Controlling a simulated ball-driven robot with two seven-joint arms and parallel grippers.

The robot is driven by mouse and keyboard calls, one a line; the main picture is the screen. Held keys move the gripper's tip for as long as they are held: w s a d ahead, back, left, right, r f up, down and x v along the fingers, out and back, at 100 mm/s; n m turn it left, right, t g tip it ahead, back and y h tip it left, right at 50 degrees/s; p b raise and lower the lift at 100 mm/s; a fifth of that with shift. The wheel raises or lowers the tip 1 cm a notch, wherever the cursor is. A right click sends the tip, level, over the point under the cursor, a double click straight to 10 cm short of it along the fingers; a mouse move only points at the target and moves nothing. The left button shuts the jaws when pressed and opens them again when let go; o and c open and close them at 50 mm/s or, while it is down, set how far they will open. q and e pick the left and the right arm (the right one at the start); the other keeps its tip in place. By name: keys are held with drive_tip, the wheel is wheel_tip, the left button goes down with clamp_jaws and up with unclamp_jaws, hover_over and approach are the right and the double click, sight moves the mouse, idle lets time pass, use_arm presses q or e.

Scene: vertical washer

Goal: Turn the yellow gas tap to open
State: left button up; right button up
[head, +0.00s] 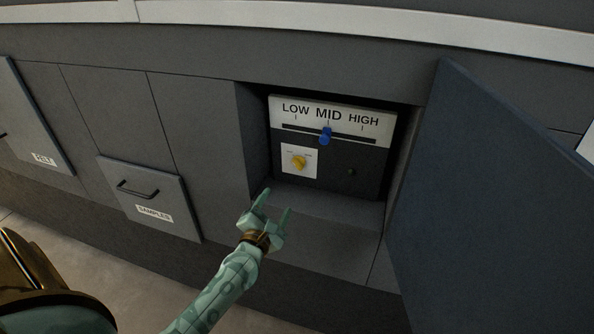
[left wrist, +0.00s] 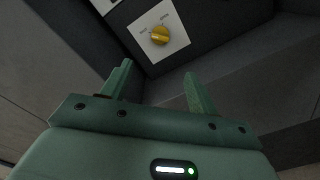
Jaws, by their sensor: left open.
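The yellow gas tap (head: 299,162) is a small round knob on a white square plate (head: 290,151), set in the dark panel inside an open recess. It also shows in the left wrist view, as a yellow knob (left wrist: 159,36) near the top, ahead of the fingers. Printed words stand on the plate above the knob, too small to read surely. My left gripper (head: 273,205) is open and empty, below and a little left of the tap, at the recess's lower front edge. It is apart from the tap. My right gripper is not in view.
A blue slider (head: 326,136) sits at MID on the LOW-MID-HIGH scale above the tap. A small dark knob (head: 351,172) is to the right. A large open door (head: 490,200) fills the right side. The SAMPLES drawer (head: 150,195) is at left.

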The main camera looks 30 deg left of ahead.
sight(298, 164)
use_arm(q)
drive_tip(key=b+x, duration=0.3)
drive_tip(key=x, duration=1.1)
drive_tip(key=shift+w+a+f, duration=0.1)
drive_tip(key=shift+w+f, duration=0.05)
drive_tip(key=shift+w, duration=0.05)
drive_tip(key=shift+w+a, duration=0.1)
drive_tip(key=shift+w, duration=0.3)
drive_tip(key=c, duration=1)
